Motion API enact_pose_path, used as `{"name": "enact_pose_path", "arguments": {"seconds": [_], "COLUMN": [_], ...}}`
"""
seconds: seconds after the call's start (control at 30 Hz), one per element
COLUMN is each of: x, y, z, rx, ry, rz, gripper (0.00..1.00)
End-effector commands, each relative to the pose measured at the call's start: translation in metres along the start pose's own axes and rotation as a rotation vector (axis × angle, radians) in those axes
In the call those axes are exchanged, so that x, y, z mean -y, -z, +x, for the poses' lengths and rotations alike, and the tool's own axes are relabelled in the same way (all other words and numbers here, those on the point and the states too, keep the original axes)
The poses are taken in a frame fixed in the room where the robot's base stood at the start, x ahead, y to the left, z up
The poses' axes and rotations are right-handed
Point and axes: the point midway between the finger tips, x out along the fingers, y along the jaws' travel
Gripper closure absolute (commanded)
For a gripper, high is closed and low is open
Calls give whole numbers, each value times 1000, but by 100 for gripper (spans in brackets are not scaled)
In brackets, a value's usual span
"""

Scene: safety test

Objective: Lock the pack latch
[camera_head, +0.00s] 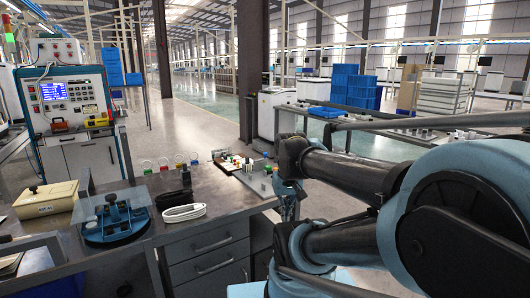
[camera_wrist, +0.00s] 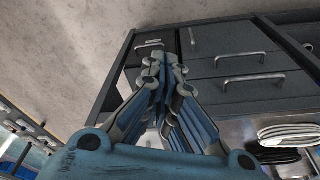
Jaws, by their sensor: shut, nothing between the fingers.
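My gripper (camera_head: 290,212) hangs beside the right end of the workbench, pointing down. In the wrist view its fingers (camera_wrist: 160,60) meet at the tips, shut and empty, with the drawer fronts behind them. No part is clearly recognisable as the pack latch. On the bench's left side sit a beige box (camera_head: 46,200) with a dark knob and a small label, and a blue round fixture (camera_head: 116,222) with a dark clamp-like part and a clear plate. My gripper is well to the right of both and touches neither.
A coiled white cable (camera_head: 184,212) lies on the bench (camera_head: 215,205), also in the wrist view (camera_wrist: 285,135). Several coloured rings and a board with small parts (camera_head: 235,163) stand along the back. Drawers (camera_head: 205,262) are below. A blue test console (camera_head: 68,95) stands behind left.

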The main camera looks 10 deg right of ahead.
Motion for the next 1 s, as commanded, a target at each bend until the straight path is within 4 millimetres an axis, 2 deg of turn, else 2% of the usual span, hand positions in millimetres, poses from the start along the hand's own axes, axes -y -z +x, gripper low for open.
{"name": "enact_pose_path", "arguments": {"seconds": [0.2,0.5,1.0], "x": [-3,-7,-15], "y": [51,124,252], "z": [-30,-61,-90], "rx": [-13,-30,-61], "ry": [-12,-28,-52], "rz": [36,87,171], "gripper": [100,100,100]}}
